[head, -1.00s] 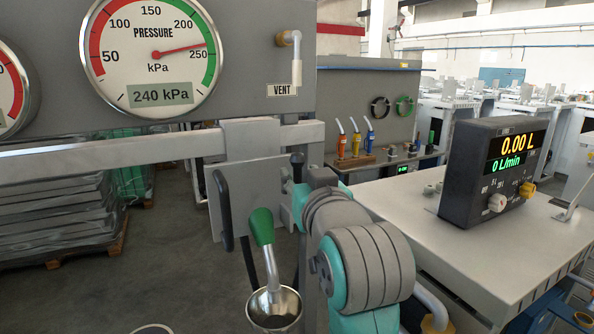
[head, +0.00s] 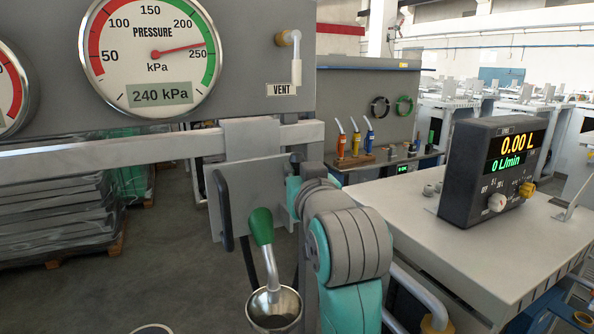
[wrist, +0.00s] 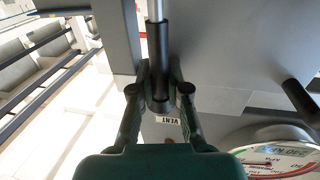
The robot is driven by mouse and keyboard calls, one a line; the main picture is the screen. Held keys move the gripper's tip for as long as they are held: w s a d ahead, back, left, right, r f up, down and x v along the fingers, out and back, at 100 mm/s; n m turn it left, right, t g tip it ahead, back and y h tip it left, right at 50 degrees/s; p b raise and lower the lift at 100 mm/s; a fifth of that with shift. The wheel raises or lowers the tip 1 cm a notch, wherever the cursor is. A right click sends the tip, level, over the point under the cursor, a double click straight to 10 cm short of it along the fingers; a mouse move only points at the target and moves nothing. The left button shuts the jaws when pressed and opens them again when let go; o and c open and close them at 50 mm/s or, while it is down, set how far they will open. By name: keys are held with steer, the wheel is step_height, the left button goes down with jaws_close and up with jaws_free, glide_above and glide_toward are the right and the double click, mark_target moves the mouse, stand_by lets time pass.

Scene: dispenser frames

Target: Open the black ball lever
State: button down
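In the wrist view the black-ended lever (wrist: 158,45) has a silver rod and a thick black grip with a rounded end. My gripper (wrist: 159,78) has one finger on each side of the black grip, close against it, and appears shut on it. In the head view my gripper is mostly hidden behind my grey and teal arm, in front of the grey panel. A small dark tip (head: 296,158) shows just above my wrist there; I cannot tell if it is the lever's end.
A green-handled lever (head: 261,227) stands over a metal cup (head: 274,311) left of my arm. A black bar handle (head: 227,206) is on the panel. The pressure gauge (head: 152,52) reads 240 kPa. A meter box (head: 491,178) stands on the bench at right.

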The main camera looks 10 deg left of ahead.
steer(key=shift+s+d+r, duration=0.1)
steer(key=shift+s+r, duration=0.05)
steer(key=shift+r, duration=0.3)
steer(key=shift+s+d+t, duration=0.2)
steer(key=shift+t, duration=0.3)
steer(key=s+d+f+m+t+y, duration=0.1)
steer(key=s+d+f+m+t, duration=0.1)
steer(key=s+t, duration=0.3)
steer(key=d+t, duration=0.1)
steer(key=t, duration=0.1)
steer(key=shift+f+m+t+y, duration=0.3)
steer(key=shift+m+t, duration=0.1)
steer(key=shift+s+d+f, duration=0.1)
steer(key=shift+d+f, duration=0.1)
steer(key=shift+f, duration=0.05)
steer(key=c, duration=1.1)
jaws_free()
steer(key=shift+s+d+r, duration=0.1)
steer(key=shift+c, duration=0.2)
steer(key=shift+f, duration=0.2)
